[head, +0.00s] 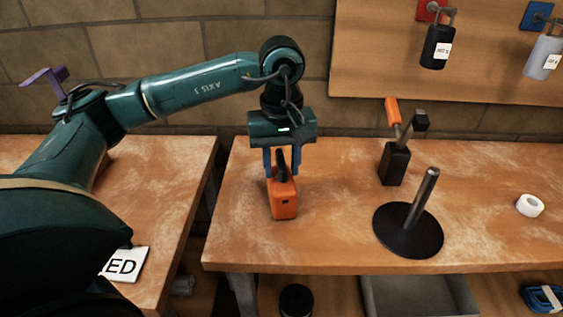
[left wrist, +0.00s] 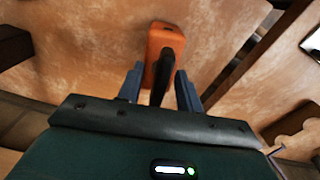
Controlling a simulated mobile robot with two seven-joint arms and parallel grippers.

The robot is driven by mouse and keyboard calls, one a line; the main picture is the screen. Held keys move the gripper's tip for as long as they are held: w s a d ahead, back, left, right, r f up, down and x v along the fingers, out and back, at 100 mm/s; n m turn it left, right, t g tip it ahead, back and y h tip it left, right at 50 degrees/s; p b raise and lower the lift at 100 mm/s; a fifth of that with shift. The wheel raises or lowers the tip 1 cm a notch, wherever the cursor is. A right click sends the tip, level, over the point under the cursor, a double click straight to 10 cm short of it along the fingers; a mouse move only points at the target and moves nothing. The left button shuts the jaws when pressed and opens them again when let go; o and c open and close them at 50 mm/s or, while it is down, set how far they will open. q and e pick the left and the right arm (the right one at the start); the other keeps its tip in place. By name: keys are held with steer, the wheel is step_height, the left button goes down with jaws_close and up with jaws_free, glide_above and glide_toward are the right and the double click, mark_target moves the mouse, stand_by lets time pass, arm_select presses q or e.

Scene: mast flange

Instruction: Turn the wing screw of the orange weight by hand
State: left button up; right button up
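The orange weight (head: 284,201) stands on the right-hand bench, near its left end. A dark upright piece (head: 281,168) rises from its top; I cannot tell whether it is the wing screw. A small dark spot shows on the weight's front face. My left gripper (head: 282,172) points down over the weight, its two blue fingers on either side of the dark piece. In the left wrist view the orange weight (left wrist: 165,44) lies beyond the fingertips, and gaps show between the open fingers and the dark piece (left wrist: 164,72). My right gripper is not in view.
A black clamp with an orange handle (head: 396,152) stands right of the weight. A rod (head: 422,198) rises from a black disc (head: 395,233). A white tape roll (head: 530,205) lies further right. Black (head: 437,47) and grey (head: 543,56) weights hang on the board. A gap separates the benches.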

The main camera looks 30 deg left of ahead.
arm_select(q)
steer(key=shift+r+p, duration=1.65)
steer(key=shift+r, duration=0.9)
steer(key=shift+f, duration=0.1)
